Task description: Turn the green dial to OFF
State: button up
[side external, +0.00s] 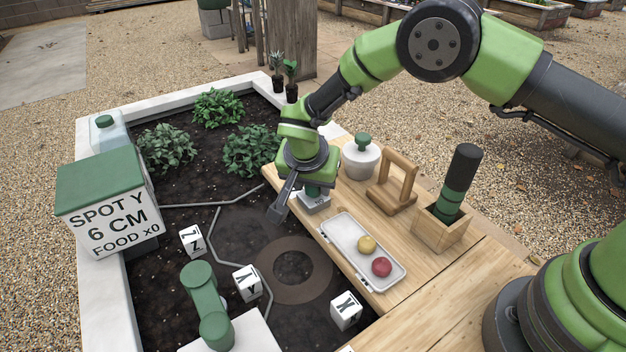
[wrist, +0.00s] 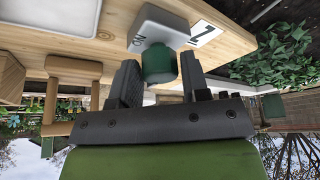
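The green dial (wrist: 158,63) is a round knob on a small white box (wrist: 160,25), which sits on the wooden board. In the side external view the dial (side external: 313,190) is partly hidden below my gripper, above its box (side external: 314,204). Dark lettering shows on the box; it looks like ON, upside down in the wrist view. No pointer mark on the dial is visible. My gripper (wrist: 159,60) is open, with a finger on each side of the dial. A narrow gap seems to show on both sides, but contact is hard to judge.
Near the dial are a white tray (side external: 344,235) with two balls, a lidded white jar (side external: 361,162), a wooden handle stand (side external: 399,168) and a wooden holder (side external: 444,233). Lettered cubes (side external: 247,283) lie on the soil. A white tile (wrist: 204,34) lies beside the dial box.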

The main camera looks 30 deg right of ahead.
jog(key=c, duration=0.5)
jog(key=shift+n, duration=0.5)
jog(key=o, duration=0.9)
jog(key=v, duration=1)
jog(key=shift+s+d, duration=0.1)
jog(key=shift+d, duration=0.05)
